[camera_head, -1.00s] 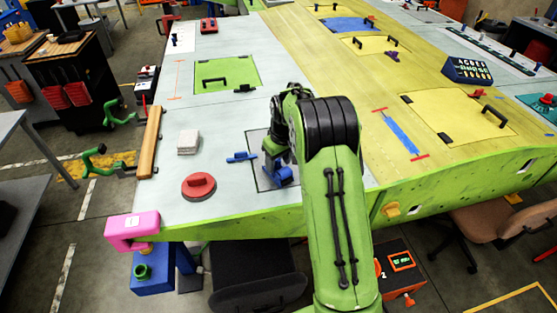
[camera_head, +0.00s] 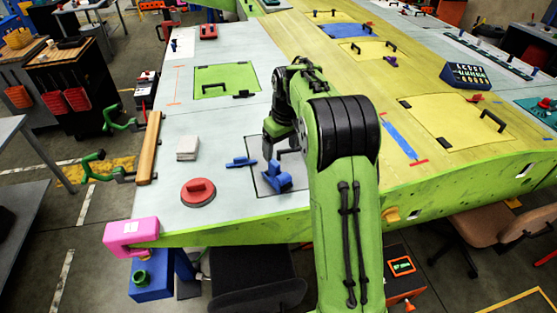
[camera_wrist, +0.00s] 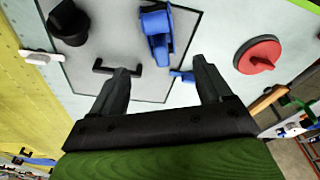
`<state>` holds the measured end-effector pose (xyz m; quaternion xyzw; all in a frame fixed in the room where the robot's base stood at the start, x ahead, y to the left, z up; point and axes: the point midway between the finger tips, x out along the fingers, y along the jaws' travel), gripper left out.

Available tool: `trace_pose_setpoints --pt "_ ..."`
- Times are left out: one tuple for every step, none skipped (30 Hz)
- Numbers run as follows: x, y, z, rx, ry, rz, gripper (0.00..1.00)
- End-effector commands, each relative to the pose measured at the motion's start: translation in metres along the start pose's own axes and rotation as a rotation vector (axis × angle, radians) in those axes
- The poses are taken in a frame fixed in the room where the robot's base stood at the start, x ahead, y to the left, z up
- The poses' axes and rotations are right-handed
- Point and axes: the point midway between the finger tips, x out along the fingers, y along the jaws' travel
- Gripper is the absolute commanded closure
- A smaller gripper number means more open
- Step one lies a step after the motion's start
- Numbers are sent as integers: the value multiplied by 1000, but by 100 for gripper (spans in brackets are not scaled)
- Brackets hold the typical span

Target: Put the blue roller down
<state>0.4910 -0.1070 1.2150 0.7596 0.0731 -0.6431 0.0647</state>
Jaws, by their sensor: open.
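The blue roller (camera_head: 272,178) rests on the outlined grey panel near the front edge of the wing. It also shows in the wrist view (camera_wrist: 157,32), at the top middle, beyond my fingers. My gripper (camera_wrist: 163,78) is open, with nothing between its two dark fingers. In the head view, my gripper (camera_head: 273,148) is just behind the roller and apart from it. The fingertips are hard to make out there.
A smaller blue tool (camera_head: 241,162) lies left of the roller. A red round handled disc (camera_head: 198,191) and a pale block (camera_head: 187,147) are farther left. A black handle (camera_wrist: 118,68) and a black knob (camera_wrist: 68,22) are on the panel. Bare pale surface lies around the disc.

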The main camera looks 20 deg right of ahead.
Motion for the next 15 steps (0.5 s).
trace_pose_setpoints --pt "-12 0 -1 0 3 1 22" --pt "-17 0 -1 0 2 0 22" --pt "-23 0 -1 0 2 0 22" --pt "-26 0 0 0 0 0 22" --pt "-28 0 0 0 0 -1 22" --pt "-31 -1 0 0 1 0 22" --pt "-35 -3 1 1 4 1 22" --pt "-41 -6 3 2 9 3 22" --pt "-51 -14 8 6 19 7 22" --pt "-61 -21 13 12 30 11 22" --pt "-72 -30 21 20 42 16 22" --pt "-88 -44 33 29 64 22 22" --pt "-99 -55 45 39 78 27 22" --pt "-110 -66 57 48 94 31 22" --pt "-121 -80 74 61 116 37 22"
